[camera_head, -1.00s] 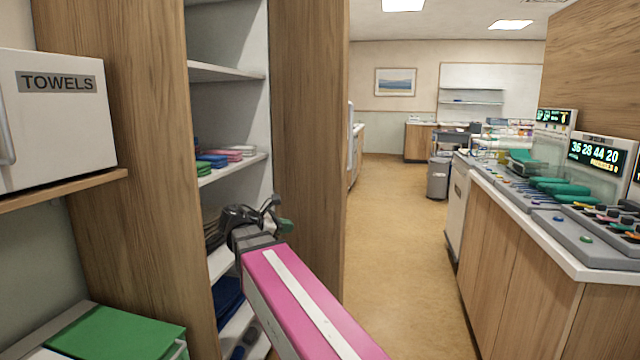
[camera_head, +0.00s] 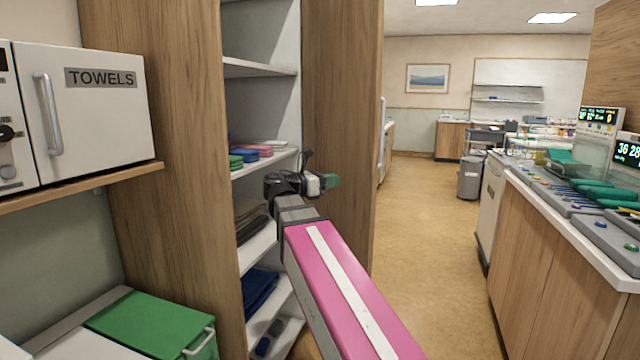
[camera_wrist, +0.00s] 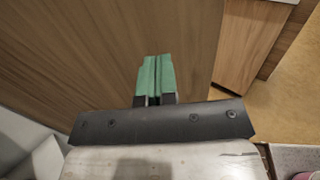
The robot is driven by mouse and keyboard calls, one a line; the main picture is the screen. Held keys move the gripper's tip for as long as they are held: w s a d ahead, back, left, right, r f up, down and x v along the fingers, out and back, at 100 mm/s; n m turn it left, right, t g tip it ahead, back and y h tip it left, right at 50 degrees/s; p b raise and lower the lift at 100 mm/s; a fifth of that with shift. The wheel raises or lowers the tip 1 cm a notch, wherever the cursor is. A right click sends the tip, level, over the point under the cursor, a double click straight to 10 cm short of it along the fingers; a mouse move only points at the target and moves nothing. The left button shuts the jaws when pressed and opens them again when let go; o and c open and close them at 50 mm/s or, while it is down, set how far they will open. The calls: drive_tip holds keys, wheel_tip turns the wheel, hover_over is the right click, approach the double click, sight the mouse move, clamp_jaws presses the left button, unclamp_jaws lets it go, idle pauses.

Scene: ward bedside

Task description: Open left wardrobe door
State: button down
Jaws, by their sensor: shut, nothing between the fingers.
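The wardrobe stands open in the head view, with a wide wooden panel (camera_head: 165,150) on the left and another tall wooden panel (camera_head: 340,100) on the right. White shelves (camera_head: 262,68) show between them. I cannot tell which panel is the left door, and no handle shows on either. My gripper (camera_head: 331,181) is in front of the shelves, by the right panel. In the wrist view its green fingertips (camera_wrist: 155,76) are together and empty. A wooden panel (camera_wrist: 90,50) fills the view behind them; I cannot tell whether they touch it.
A white TOWELS cabinet (camera_head: 98,120) sits on a wooden ledge at left, above a green-lidded bin (camera_head: 150,328). Folded cloths (camera_head: 258,150) lie on the shelves. A counter with instruments (camera_head: 545,260) stands at right. The floor (camera_head: 425,230) between is clear, with a grey bin (camera_head: 470,178) farther back.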

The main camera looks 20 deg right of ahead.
sight(357, 178)
drive_tip(key=d, duration=0.4)
drive_tip(key=w+d, duration=0.1)
drive_tip(key=d, duration=0.1)
drive_tip(key=shift+d, duration=0.25)
